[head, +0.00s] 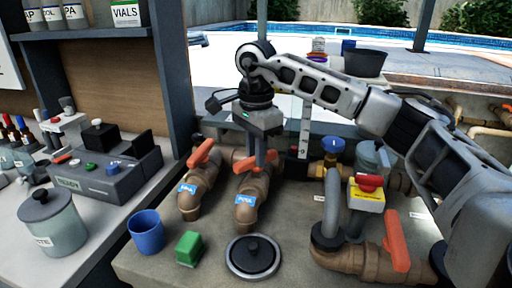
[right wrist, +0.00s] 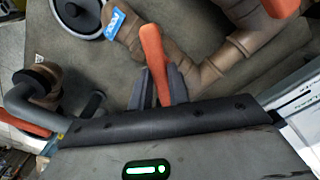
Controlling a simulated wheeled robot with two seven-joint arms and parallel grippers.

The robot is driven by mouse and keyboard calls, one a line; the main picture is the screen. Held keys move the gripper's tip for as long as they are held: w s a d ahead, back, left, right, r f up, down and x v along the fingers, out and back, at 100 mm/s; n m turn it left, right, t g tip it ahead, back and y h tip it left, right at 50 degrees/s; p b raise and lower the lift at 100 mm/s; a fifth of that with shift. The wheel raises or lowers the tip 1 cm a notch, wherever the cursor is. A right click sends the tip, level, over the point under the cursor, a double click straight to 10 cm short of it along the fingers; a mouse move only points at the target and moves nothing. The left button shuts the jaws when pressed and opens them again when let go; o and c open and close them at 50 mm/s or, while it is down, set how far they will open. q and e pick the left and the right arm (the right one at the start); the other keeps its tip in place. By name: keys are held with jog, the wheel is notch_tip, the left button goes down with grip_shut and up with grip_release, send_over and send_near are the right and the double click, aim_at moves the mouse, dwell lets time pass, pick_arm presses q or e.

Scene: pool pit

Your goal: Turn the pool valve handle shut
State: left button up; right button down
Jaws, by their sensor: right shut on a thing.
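The pool valve handle (head: 245,164) is an orange lever on a brown pipe valve (head: 248,190) with a blue label that seems to read POOL. My right gripper (head: 262,160) comes down on it from above, fingers pointing down. In the right wrist view the orange handle (right wrist: 151,45) stands between the two dark fingertips of the right gripper (right wrist: 160,85), which are shut on it. The gripper hides part of the handle in the head view. My left gripper is in neither view.
A similar valve with an orange handle (head: 201,152) stands just left. A blue cup (head: 146,232), a green block (head: 188,249) and a round dark lid (head: 253,258) lie in front. Right are a red-knobbed yellow box (head: 366,195) and another orange handle (head: 396,240).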

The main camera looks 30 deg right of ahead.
jog(key=m, duration=0.3)
jog(key=shift+r+m+p, duration=0.1)
jog(key=shift+m+p, duration=0.25)
jog(key=shift+m, duration=0.05)
jog(key=m, duration=0.4)
jog(key=shift+p, duration=0.4)
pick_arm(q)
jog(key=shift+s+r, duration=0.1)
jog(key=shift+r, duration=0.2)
pick_arm(e)
jog(key=shift+m, duration=1.2)
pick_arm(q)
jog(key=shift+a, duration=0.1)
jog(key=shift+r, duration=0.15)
pick_arm(e)
jog(key=c, duration=1.3)
grip_release()
pick_arm(q)
jog(key=p, duration=0.2)
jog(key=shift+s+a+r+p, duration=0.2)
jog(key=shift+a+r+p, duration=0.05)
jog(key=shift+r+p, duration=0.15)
pick_arm(e)
notch_tip(320, 180, up, 16)
jog(key=shift+f, duration=0.1)
